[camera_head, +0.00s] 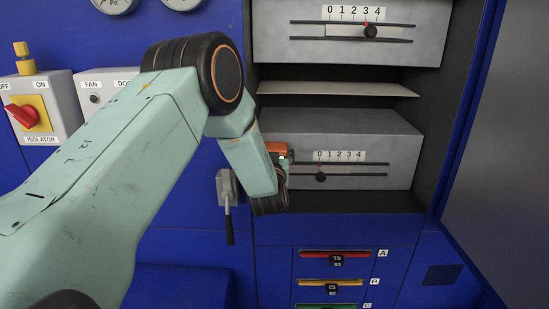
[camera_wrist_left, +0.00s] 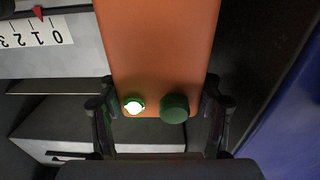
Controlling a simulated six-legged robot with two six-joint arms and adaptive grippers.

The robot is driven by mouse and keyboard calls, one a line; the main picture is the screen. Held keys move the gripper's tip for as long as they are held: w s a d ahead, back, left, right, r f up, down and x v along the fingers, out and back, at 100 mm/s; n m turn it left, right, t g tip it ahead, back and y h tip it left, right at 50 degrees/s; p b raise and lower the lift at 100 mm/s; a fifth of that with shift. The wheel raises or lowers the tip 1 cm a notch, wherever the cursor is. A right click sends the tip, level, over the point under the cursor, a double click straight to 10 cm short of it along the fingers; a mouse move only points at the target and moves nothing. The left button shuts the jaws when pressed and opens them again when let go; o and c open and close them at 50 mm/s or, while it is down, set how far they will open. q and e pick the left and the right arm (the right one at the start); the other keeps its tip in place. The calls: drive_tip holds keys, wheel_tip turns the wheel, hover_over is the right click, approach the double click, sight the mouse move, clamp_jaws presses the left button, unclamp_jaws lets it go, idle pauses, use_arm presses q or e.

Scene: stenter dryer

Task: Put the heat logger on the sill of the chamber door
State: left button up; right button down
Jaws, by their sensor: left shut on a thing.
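The heat logger (camera_wrist_left: 158,50) is an orange block with a lit green-white lamp and a dark green button in the left wrist view. My left gripper (camera_wrist_left: 156,112) is shut on it, one finger on each side. In the head view only a small orange part of the logger (camera_head: 276,148) shows beyond my left wrist, in front of the open chamber's left side, near the lower grey box. My left fingers are mostly hidden there. The chamber's bottom edge (camera_head: 345,213) runs above the blue lower panel. The chamber door (camera_head: 510,150) stands open at the right. My right gripper is not in view.
The chamber holds an upper grey box (camera_head: 410,45) and a lower grey box (camera_head: 390,145), both with slider scales, and a thin shelf (camera_head: 340,89) between. A grey lever (camera_head: 228,190) is left of the opening. Red, yellow and green handles sit below. An isolator switch (camera_head: 25,117) is far left.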

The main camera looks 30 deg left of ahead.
use_arm(q)
drive_tip(key=shift+w+a+f, duration=0.1)
drive_tip(key=shift+f, duration=0.45)
drive_tip(key=shift+w+a+f, duration=0.1)
drive_tip(key=shift+f, duration=0.4)
drive_tip(key=o, duration=1.6)
drive_tip(key=shift+d+f, duration=0.1)
drive_tip(key=shift+d, duration=0.15)
drive_tip(key=shift+c, duration=0.2)
drive_tip(key=shift+a, duration=0.1)
drive_tip(key=shift+f, duration=0.1)
drive_tip(key=shift+a, duration=0.1)
